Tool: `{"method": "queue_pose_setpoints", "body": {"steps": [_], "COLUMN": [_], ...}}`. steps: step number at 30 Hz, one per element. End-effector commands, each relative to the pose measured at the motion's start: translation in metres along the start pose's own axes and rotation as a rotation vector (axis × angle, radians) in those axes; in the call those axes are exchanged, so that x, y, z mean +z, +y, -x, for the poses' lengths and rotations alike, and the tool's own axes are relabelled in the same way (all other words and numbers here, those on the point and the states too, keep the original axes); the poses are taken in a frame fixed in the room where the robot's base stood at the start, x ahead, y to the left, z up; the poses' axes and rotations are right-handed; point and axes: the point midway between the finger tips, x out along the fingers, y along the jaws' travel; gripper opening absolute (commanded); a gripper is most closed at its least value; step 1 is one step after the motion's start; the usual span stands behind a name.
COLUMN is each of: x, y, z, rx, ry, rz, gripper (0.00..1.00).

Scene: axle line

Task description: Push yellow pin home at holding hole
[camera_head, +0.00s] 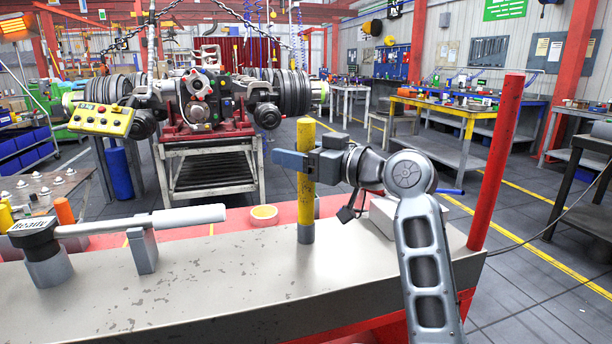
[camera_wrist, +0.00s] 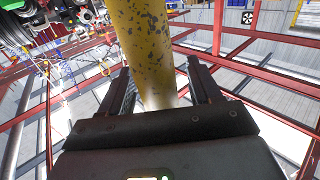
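The yellow pin (camera_head: 306,188) is a worn, chipped rod standing upright on the grey bench. Its foot is in a short grey collar (camera_head: 306,234); how deep it sits inside is hidden. My gripper (camera_head: 303,163) is level around the pin at mid-height, with a finger crossing in front of it.
A red post (camera_head: 495,160) rises at the right end. A pale block (camera_head: 382,213) sits behind my arm. The front middle is clear.

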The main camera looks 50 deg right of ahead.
Motion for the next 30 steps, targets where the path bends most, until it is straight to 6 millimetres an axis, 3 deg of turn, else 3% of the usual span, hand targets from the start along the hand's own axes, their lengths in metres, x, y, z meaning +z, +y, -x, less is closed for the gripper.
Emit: {"method": "queue_pose_setpoints", "body": {"steps": [2, 19, 30], "x": [0.0001, 0.0001, -0.003], "y": [0.0, -0.0001, -0.0001], "z": [0.0001, 0.0003, 0.0004], "rx": [0.0, 0.0, 0.0], "ry": [0.0, 0.0, 0.002], "rz": [0.0, 0.0, 0.001], "gripper": [0.56, 0.02, 0.0]}}
